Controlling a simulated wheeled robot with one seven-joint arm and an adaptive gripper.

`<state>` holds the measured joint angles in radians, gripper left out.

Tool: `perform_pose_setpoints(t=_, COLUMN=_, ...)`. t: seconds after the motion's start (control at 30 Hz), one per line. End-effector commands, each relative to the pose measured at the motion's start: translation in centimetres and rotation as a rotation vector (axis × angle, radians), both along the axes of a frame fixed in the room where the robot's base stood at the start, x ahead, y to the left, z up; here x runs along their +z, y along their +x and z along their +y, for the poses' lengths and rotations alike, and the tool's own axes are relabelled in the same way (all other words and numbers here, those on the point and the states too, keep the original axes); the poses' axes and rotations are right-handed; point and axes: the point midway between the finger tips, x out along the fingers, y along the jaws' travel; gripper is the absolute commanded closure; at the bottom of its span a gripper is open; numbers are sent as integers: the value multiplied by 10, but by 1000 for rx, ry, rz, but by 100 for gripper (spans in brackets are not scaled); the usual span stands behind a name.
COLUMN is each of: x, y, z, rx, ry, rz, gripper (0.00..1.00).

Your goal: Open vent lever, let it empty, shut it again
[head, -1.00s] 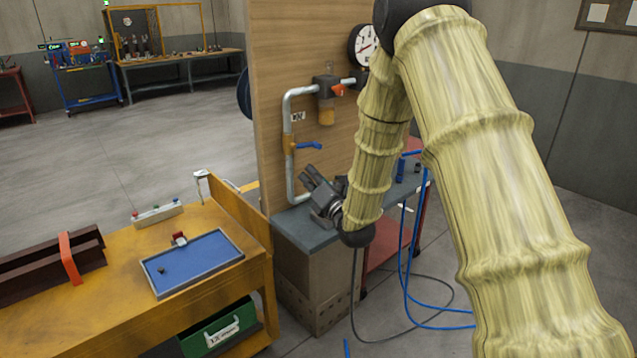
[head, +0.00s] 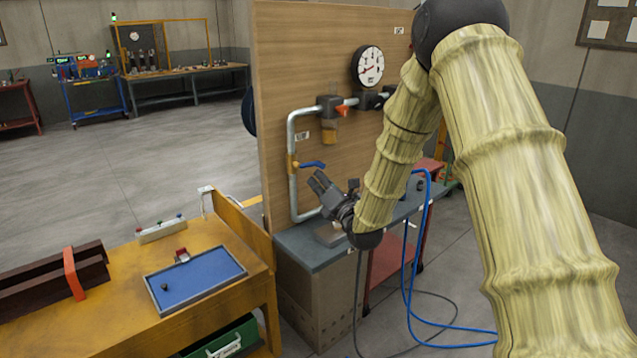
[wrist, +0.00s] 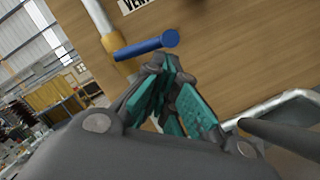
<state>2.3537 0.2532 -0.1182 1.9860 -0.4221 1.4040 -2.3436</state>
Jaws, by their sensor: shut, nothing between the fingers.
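The blue vent lever (head: 313,164) sticks out to the right from a brass valve (head: 292,165) on the grey pipe, roughly across the pipe. In the wrist view the lever (wrist: 146,47) lies just beyond my fingertips, with the brass valve body (wrist: 117,45) at its left. My gripper (head: 317,180) is just below the lever, tilted up to the left. In the wrist view my gripper (wrist: 168,65) has its teal-padded fingers together with nothing between them. A gap seems to show between fingertips and lever; contact is hard to judge.
The wooden panel (head: 330,60) stands behind the pipe and carries a round gauge (head: 368,66) and a filter bowl with an orange lever (head: 345,109). A grey bench top (head: 305,245) lies below my gripper. Blue hoses (head: 408,270) hang at the right.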

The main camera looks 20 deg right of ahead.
Motion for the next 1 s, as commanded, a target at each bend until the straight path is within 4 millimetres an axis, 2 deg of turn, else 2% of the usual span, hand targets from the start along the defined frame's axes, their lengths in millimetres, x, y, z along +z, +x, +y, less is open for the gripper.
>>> perform_pose_setpoints(t=0.3, x=-2, y=1, z=-3, rx=3, ry=-41, rz=-10, gripper=100)
perform_pose_setpoints(t=1.0, x=15, y=4, z=-11, rx=-3, ry=-161, rz=-56, gripper=100)
